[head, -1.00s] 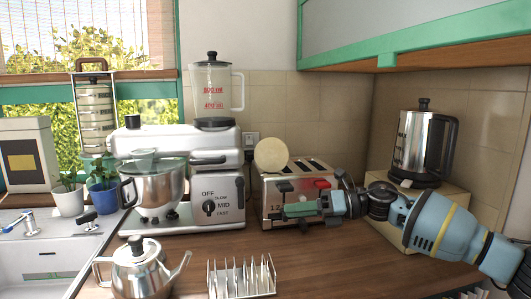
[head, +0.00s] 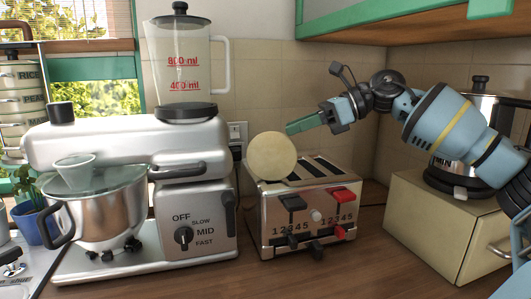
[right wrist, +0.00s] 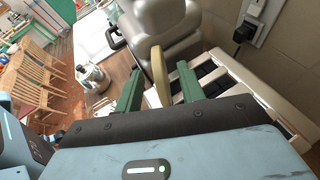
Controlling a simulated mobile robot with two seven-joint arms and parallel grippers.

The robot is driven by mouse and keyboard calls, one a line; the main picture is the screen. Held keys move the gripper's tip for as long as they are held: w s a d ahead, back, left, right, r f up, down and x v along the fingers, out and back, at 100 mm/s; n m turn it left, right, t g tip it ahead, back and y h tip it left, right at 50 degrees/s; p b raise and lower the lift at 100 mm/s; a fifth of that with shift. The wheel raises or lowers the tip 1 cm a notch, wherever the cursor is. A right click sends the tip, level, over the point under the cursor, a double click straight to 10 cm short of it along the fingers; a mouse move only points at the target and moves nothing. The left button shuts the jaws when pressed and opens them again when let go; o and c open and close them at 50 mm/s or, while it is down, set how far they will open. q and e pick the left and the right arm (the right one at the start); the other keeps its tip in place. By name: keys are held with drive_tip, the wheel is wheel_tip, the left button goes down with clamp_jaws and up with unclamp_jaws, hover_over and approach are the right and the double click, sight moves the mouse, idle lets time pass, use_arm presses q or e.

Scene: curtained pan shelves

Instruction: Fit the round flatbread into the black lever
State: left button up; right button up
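The round flatbread (head: 271,157) is pale and stands upright at the left part of the toaster's top, mostly showing above it. How deep its lower edge sits in a slot I cannot tell. The silver toaster (head: 262,215) has a black lever (head: 292,202) at front left and a red lever (head: 343,193) at front right. My right gripper (head: 303,124) is above the toaster, up and right of the flatbread. In the right wrist view its green fingers (right wrist: 160,88) are apart, with the flatbread (right wrist: 160,72) showing edge-on between them, not visibly touched. My left gripper is out of view.
A silver stand mixer with blender jug (head: 190,65) stands close left of the toaster. A kettle sits on a cream box (head: 445,225) at right. The wall socket (head: 237,131) is behind. Wooden counter (head: 340,275) in front is clear.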

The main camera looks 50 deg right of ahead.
sight(266, 138)
drive_tip(key=shift+a, duration=0.1)
drive_tip(key=shift+a, duration=0.1)
drive_tip(key=shift+x, duration=1.15)
drive_tip(key=shift+w, duration=0.1)
drive_tip(key=shift+x, duration=2.55)
drive_tip(key=shift+a, duration=0.1)
clamp_jaws()
